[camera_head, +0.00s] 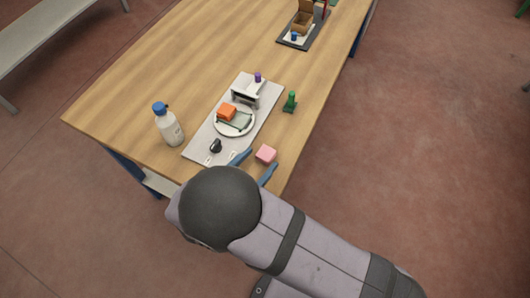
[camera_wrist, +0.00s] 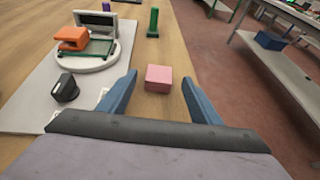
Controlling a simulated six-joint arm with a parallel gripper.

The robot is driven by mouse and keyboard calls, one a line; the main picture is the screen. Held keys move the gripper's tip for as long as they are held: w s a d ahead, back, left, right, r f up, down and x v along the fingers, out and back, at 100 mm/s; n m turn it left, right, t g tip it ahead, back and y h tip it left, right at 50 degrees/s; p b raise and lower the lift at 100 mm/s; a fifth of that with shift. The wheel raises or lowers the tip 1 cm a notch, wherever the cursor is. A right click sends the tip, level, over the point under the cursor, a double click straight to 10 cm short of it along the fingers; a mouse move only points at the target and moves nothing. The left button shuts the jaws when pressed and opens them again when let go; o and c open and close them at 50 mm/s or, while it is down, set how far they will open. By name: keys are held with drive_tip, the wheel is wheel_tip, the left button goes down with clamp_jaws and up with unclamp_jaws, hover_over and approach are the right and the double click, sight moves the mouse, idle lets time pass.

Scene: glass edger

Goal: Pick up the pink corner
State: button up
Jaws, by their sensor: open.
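The pink corner (camera_head: 266,154) is a small pink block on the wooden table near its right front edge. In the wrist view the pink corner (camera_wrist: 159,78) sits between and just beyond the two blue fingers. My gripper (camera_head: 254,166) is open and empty, with its fingers apart and pointing toward the block. In the wrist view my gripper (camera_wrist: 158,90) has one finger on each side of the block, with gaps showing on both sides. I cannot tell the exact height of the fingertips above the table.
A grey mat (camera_head: 200,150) left of the block holds a white round plate (camera_head: 217,128) with an orange item (camera_head: 227,111), and a black knob (camera_head: 215,146). A green piece (camera_head: 290,102) stands beyond the block. A white bottle (camera_head: 170,129) stands left. The table edge is close on the right.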

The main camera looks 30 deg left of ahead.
sight(265, 154)
drive_tip(key=shift+p+x, duration=0.65)
drive_tip(key=shift+x, duration=1.35)
drive_tip(key=shift+a+f, duration=0.1)
drive_tip(key=c, duration=1.1)
